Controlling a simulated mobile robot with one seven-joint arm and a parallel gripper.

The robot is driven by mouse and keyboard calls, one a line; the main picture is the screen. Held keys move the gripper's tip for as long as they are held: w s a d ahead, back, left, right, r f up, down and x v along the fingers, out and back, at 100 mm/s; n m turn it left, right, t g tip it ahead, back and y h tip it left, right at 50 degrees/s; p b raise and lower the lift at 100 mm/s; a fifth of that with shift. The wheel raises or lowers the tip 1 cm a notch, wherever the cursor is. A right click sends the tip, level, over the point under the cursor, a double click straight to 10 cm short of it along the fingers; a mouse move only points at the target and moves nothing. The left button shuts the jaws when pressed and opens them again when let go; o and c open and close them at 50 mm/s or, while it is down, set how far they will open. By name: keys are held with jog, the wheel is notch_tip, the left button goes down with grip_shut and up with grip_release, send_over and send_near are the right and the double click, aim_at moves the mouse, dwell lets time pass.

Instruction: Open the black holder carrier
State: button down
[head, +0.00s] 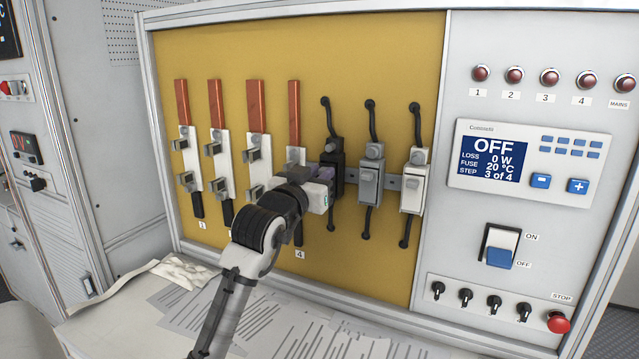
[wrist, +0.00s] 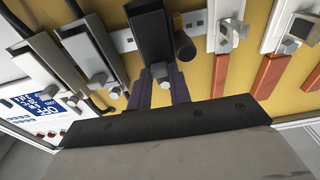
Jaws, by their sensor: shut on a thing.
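The black holder (head: 337,180) is mounted on a rail on the yellow panel, with black cables above and below it. In the wrist view, the black holder (wrist: 150,35) is in the upper middle, with a small grey tab (wrist: 160,70) at its end. My gripper (head: 327,174) reaches it from the lower left and covers part of its front. In the wrist view, the purple fingers of my gripper (wrist: 160,88) stand on either side of the grey tab and are shut on it. I cannot tell how far the carrier is tilted.
A grey holder (head: 370,180) and a white holder (head: 412,188) sit close to the right. Several white fuse bases with copper bars (head: 258,105) are to the left. A control panel with an OFF display (head: 494,155) is at right. Papers (head: 290,325) lie below.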

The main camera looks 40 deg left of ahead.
jog(key=t+b, duration=0.1)
jog(key=b, duration=0.1)
jog(key=f+t+b, duration=0.1)
jog(key=shift+s+d+y+b, duration=0.15)
jog(key=shift+s+y+b, duration=0.15)
jog(key=shift+s+b, duration=0.1)
jog(key=c, duration=1.3)
grip_release()
jog(key=shift+s, duration=0.2)
jog(key=b+v, duration=0.4)
jog(key=v, duration=0.9)
jog(key=shift+s+d+f, duration=0.1)
jog(key=shift+s+d, duration=0.05)
jog(key=shift+s, duration=0.1)
